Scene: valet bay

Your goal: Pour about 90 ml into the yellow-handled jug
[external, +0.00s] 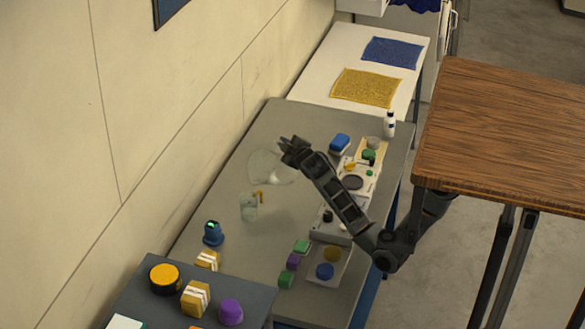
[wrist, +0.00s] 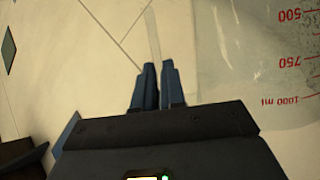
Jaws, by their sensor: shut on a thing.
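My gripper (external: 290,146) is shut on a large clear jug (external: 265,168). In the wrist view, the fingers (wrist: 157,68) close on a pale see-through strip, seemingly its handle. The jug's wall (wrist: 250,50) fills the right side there, with red marks 500, 750 and 1000 ml. A smaller clear jug with a yellow handle (external: 249,207) is on the grey table, below and slightly left of the held jug in the external view. The held jug's exact tilt, the liquid levels and any stream are too faint to tell.
The grey table (external: 215,225) has bare room around the yellow-handled jug. A blue bottle-like object (external: 213,233) stands nearer the front.

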